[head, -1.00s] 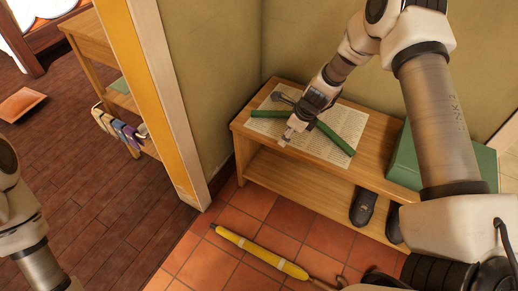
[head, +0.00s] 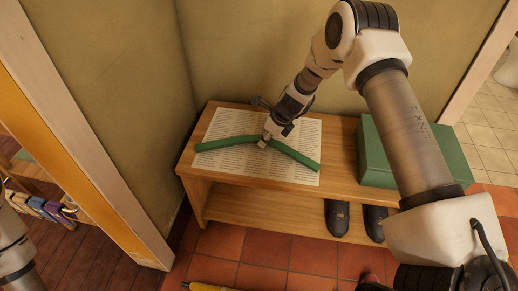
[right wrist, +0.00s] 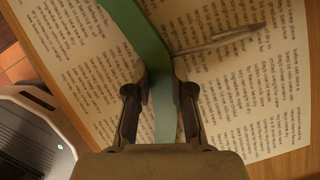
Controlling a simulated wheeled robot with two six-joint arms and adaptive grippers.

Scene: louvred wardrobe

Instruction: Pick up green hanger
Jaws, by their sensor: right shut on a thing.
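The green hanger (head: 228,143) lies over a printed sheet on the wooden bench, its two arms spreading left and right. My right gripper (head: 266,140) is at its middle. In the right wrist view the fingers (right wrist: 160,95) are shut on the green hanger (right wrist: 143,35), one on each side of it. Its thin metal hook (right wrist: 222,38) points to the right there. I cannot tell whether the hanger is touching the sheet or slightly above it. Only part of my left arm shows at the left edge of the head view; its gripper is out of view.
The printed sheet (head: 215,172) covers the left part of the bench (head: 337,195). A green box (head: 375,155) stands at the bench's right end. Dark shoes (head: 337,217) are below it. Walls close off the back and left. A yellow object (head: 212,287) lies on the tiled floor.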

